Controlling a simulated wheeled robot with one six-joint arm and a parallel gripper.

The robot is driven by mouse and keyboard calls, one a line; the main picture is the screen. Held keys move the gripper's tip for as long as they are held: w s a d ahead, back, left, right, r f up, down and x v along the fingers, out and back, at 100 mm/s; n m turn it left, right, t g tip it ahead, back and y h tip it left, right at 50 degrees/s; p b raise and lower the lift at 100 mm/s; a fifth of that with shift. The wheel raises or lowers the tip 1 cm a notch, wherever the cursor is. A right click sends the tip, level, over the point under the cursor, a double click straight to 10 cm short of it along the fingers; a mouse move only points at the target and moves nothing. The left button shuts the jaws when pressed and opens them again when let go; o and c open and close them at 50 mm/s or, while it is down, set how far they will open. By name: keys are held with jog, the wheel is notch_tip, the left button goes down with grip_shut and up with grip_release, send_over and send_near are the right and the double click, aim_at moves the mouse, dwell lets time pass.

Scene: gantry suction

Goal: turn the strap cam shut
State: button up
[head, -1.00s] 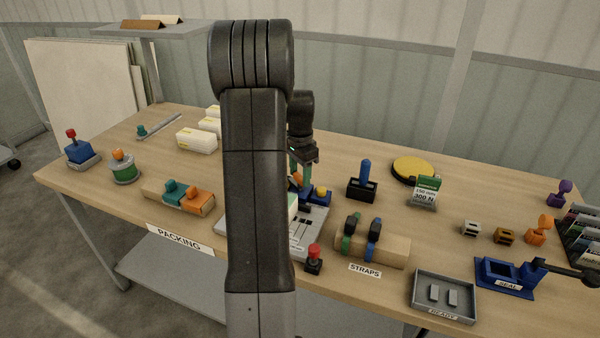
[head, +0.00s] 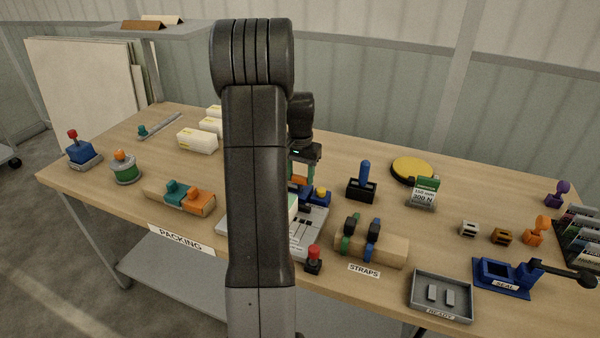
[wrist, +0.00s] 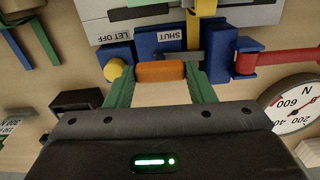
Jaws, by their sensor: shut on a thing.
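My gripper (wrist: 160,73) is shut on the orange strap cam handle (wrist: 160,74), with a green finger at each end of it. The handle lies beside the blue cam block (wrist: 147,46), on the SHUT label's side; the LET OFF label is left of it in the wrist view. A yellow strap (wrist: 194,28) runs by the block, and a yellow knob (wrist: 115,70) sits at its left. In the head view my gripper (head: 303,168) is down at the blue block (head: 313,196), partly hidden behind my arm. I cannot tell how far the cam is turned.
A red handle (wrist: 275,60) and a round dial (wrist: 298,105) are close on the right in the wrist view. A black holder with a blue grip (head: 363,185) and a strap rack (head: 385,248) stand nearby. A red-topped knob (head: 313,257) is in front.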

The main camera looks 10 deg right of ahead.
aim_at(300, 176)
jog(key=shift+n, duration=0.3)
jog(key=o, duration=1)
notch_tip(300, 176, up, 14)
jog(key=shift+f, duration=0.1)
notch_tip(300, 176, down, 14)
jog(key=shift+r, duration=0.1)
dwell(0.7)
